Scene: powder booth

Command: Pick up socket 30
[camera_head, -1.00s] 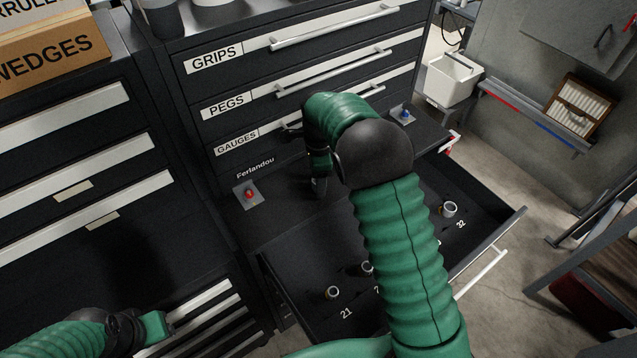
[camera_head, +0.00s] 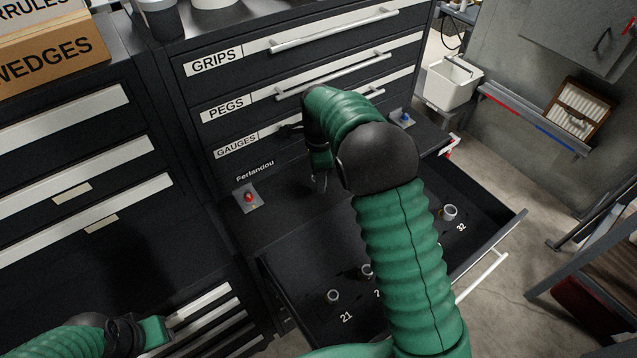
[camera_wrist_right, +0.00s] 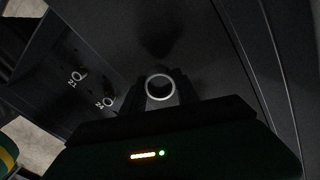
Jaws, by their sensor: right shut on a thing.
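My right gripper (camera_head: 320,184) is over the dark ledge at the back of the open drawer (camera_head: 478,196). In the right wrist view my right gripper (camera_wrist_right: 160,92) is shut on a ring-ended socket (camera_wrist_right: 160,87); no number shows on it. Other sockets stand in the drawer: one by label 21 (camera_head: 333,296), one by a partly covered label (camera_head: 367,271), and one by label 32 (camera_head: 449,211). My right arm hides the drawer's middle. My left gripper (camera_head: 160,330) is at the lower left, away from the drawer; its jaws are unclear.
A red button (camera_head: 249,196) and a blue button (camera_head: 405,117) sit on the cabinet ledge. Shut drawers labelled GRIPS, PEGS and GAUGES rise behind. Another drawer cabinet (camera_head: 75,150) stands at left. A white bin (camera_head: 452,83) is at the upper right.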

